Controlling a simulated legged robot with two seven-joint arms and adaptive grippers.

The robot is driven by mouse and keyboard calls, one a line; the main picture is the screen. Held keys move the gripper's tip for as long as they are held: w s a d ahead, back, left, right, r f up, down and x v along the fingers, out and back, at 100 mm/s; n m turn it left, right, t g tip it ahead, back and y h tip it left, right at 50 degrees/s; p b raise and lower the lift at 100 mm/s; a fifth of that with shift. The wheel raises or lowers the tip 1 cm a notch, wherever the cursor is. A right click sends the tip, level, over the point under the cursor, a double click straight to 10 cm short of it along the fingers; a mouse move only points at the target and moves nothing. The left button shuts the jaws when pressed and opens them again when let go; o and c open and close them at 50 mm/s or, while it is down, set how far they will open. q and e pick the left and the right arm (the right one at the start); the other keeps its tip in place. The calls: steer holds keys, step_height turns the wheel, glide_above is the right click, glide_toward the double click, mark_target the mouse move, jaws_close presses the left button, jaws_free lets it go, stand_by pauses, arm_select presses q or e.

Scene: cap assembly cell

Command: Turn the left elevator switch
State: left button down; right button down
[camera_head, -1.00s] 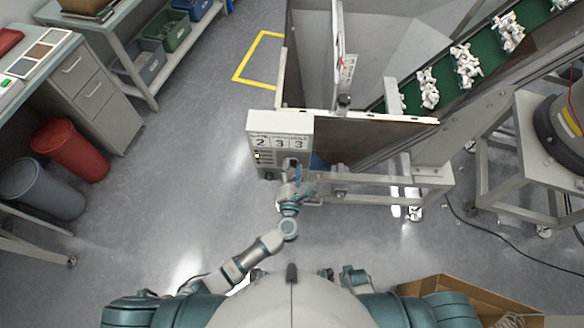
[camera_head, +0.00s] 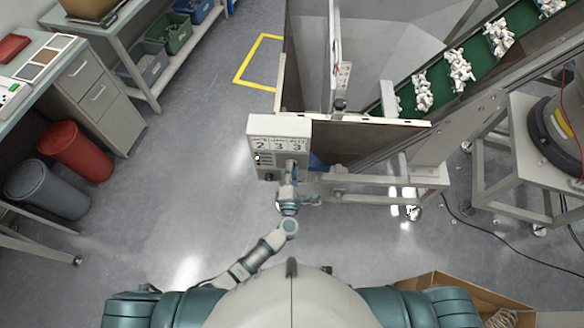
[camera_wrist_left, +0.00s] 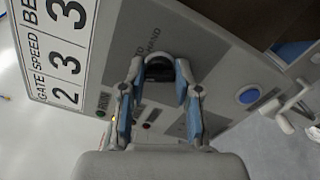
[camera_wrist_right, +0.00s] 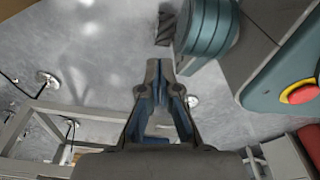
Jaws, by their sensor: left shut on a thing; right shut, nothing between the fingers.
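The control box (camera_head: 264,133) with printed numbers 2, 3, 3 stands at the front left corner of the machine. Its face also fills much of the left wrist view (camera_wrist_left: 110,40), tilted. A black rotary switch (camera_wrist_left: 158,68) is on that face, between my left fingertips. My left gripper (camera_head: 290,168) is at the box front; in the left wrist view its fingers (camera_wrist_left: 158,75) are closed around the switch. The switch is partly hidden by the fingers. My right gripper (camera_wrist_right: 166,72) is shut and empty, away from the box, over the floor.
A blue button (camera_wrist_left: 249,96) and small indicator lights are on the same panel. The machine's frame rail (camera_head: 375,180) runs to the right of the box. A conveyor (camera_head: 480,55) carries white parts. A cardboard box (camera_head: 440,285) lies at lower right. Floor left of the box is clear.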

steer(key=s+d+p, duration=0.2)
steer(key=s+p, duration=0.1)
steer(key=s, duration=0.5)
arm_select(q)
steer(key=m+p, duration=0.1)
steer(key=m, duration=0.3)
steer(key=m+p, duration=0.1)
steer(key=m, duration=0.4)
steer(key=f+m+p, duration=0.1)
steer(key=m+p, duration=0.1)
steer(key=m, duration=0.2)
steer(key=shift+s, duration=0.2)
arm_select(e)
step_height(320, 180, up, 3)
steer(key=shift+w+a+r, duration=0.1)
steer(key=shift+w+a, duration=0.05)
arm_select(q)
steer(key=shift+f+m, duration=0.1)
steer(key=shift+m, duration=0.3)
steer(key=c, duration=0.8)
jaws_free()
steer(key=shift+w+r, duration=0.1)
steer(key=shift+r, duration=0.1)
steer(key=s, duration=1.2)
steer(key=shift+a, duration=0.35)
